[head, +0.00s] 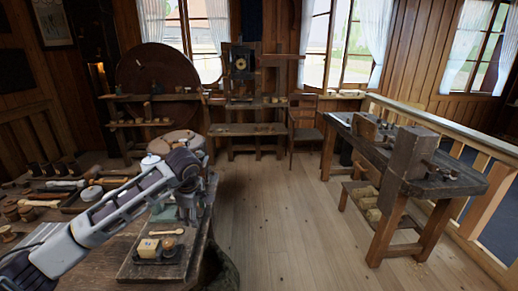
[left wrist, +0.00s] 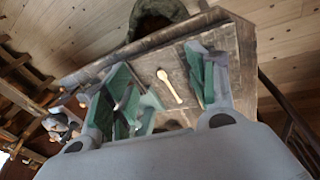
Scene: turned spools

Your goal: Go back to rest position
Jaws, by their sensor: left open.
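My left gripper (head: 190,212) reaches in from the left over the wooden workbench and points down at a dark board (head: 128,270). In the left wrist view my left gripper (left wrist: 160,72) is open, its green-padded fingers wide apart with nothing held between them. The right gripper is in neither view.
Several turned pieces and tools crowd the bench's left. A heavy workbench (head: 405,160) stands at right, a chair (head: 304,125) at back. The middle floor is clear.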

